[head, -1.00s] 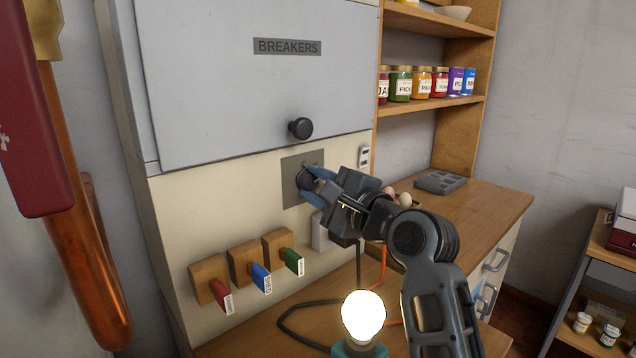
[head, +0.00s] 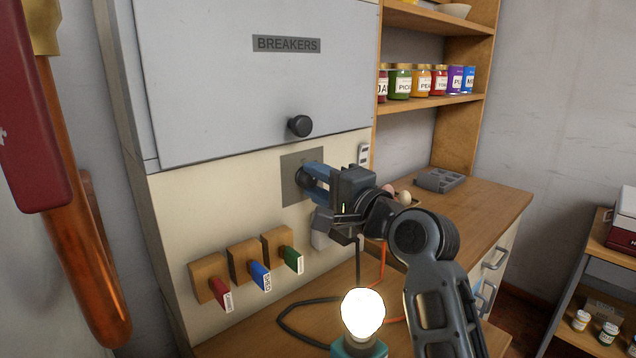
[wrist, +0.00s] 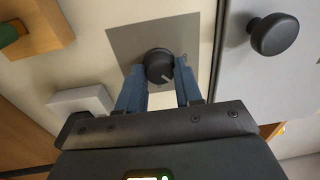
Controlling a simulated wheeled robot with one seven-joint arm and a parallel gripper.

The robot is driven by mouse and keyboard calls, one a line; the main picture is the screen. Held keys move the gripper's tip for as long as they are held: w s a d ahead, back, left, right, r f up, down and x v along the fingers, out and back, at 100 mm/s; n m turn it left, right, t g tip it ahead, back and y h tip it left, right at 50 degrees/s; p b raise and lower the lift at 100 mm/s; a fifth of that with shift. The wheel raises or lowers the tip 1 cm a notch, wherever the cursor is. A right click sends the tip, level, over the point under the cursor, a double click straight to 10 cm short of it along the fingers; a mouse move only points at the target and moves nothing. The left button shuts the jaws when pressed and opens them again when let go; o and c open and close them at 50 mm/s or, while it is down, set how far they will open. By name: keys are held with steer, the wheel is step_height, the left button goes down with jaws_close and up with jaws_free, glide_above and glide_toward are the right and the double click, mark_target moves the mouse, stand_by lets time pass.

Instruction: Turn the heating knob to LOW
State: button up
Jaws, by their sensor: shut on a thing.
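The heating knob (wrist: 159,66) is a round black dial with a light pointer line, on a grey square plate (wrist: 130,45) in the wrist view. In the head view the knob (head: 305,178) sits on its plate (head: 290,190) below the breaker door. My gripper (wrist: 160,75) has its two blue fingers on either side of the knob and is shut on it. It also shows in the head view (head: 313,182), reaching in from the right. The plate's markings are too unclear to read, and my gripper hides part of the plate.
The breaker door (head: 230,90) with its black round handle (head: 299,126) is just above. Red (head: 221,294), blue (head: 260,275) and green (head: 291,259) handled switches stick out at lower left. A lit bulb (head: 363,314) stands on the counter below my arm.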

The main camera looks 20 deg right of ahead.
steer(key=o, duration=1)
steer(key=shift+o, duration=0.2)
steer(key=v, duration=0.7)
steer(key=shift+s+b, duration=0.3)
steer(key=shift+s, duration=0.1)
steer(key=shift+f, duration=0.1)
